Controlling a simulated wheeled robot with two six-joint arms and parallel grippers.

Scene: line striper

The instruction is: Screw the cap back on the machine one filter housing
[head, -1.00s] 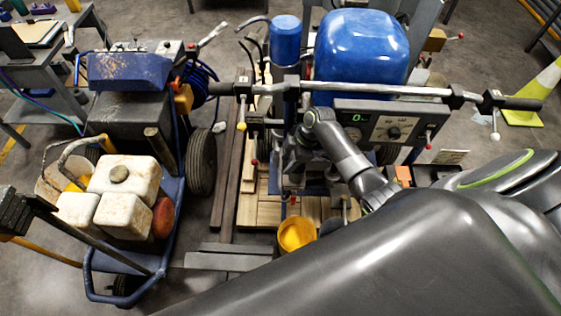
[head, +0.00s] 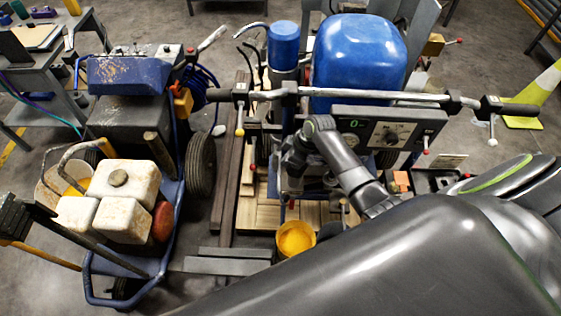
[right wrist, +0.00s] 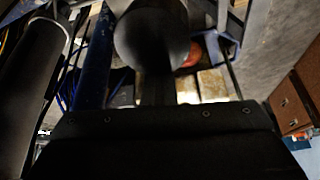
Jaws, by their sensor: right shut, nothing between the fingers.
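A line striper with a blue tank (head: 358,62) and a blue upright cylinder (head: 284,45) stands in front of me in the head view. I cannot make out the cap or the housing's open end. My left gripper is not in view.
The handlebar (head: 385,96) and control box (head: 390,130) are close to my right arm. A yellow bucket (head: 296,240) stands below the gripper, near wooden planks (head: 262,212). A second striper with white containers (head: 125,185) is at left.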

